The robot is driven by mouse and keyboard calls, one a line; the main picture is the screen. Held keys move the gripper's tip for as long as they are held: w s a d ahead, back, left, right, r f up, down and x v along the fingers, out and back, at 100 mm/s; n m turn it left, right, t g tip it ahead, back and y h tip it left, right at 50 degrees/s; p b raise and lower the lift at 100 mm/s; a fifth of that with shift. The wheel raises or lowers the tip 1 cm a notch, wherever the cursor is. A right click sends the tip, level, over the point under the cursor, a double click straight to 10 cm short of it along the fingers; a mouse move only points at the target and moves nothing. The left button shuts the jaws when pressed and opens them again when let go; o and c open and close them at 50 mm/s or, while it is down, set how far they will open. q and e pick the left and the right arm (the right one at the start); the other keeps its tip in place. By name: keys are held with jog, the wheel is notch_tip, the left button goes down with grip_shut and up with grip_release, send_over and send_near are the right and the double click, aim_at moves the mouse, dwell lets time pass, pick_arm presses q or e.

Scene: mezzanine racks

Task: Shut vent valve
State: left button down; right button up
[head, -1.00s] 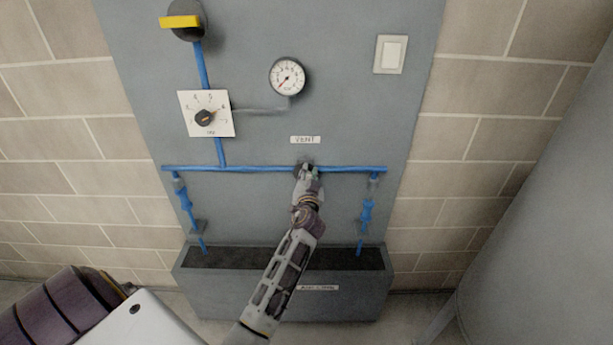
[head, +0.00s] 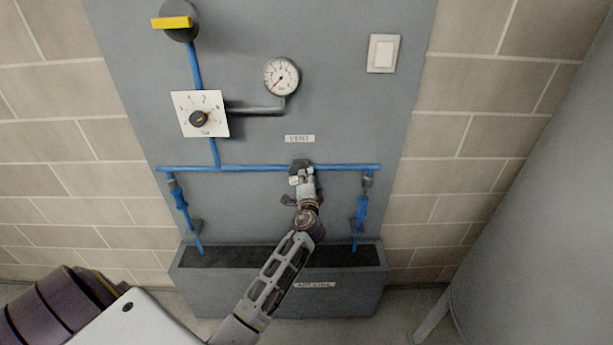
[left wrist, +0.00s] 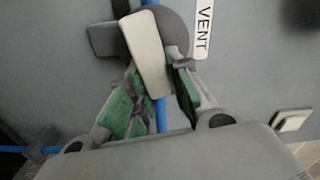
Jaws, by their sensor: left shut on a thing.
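The vent valve (head: 300,164) sits on the blue horizontal pipe, just below the VENT label (head: 299,138). My left gripper (head: 302,178) is at the valve in the head view and hides most of its handle. In the left wrist view, the valve's pale flat handle (left wrist: 147,52) lies between the green-padded fingers of my left gripper (left wrist: 160,88), which is shut on it. There the handle lies roughly along the blue pipe, slightly tilted. A dark grey block and round body show behind it. My right gripper is not in view.
A yellow-handled valve (head: 172,22), dial knob (head: 199,118), gauge (head: 282,76) and white switch (head: 383,53) are on the grey panel. A grey trough (head: 278,300) stands below the pipes. A large grey tank (head: 545,190) stands at right.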

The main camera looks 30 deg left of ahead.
pick_arm(q)
jog(key=shift+d+f+m+p, duration=0.1)
jog(key=shift+f+m+p, duration=0.2)
jog(key=shift+m, duration=0.9)
jog(key=c, duration=1.3)
grip_release()
jog(key=shift+v, duration=6)
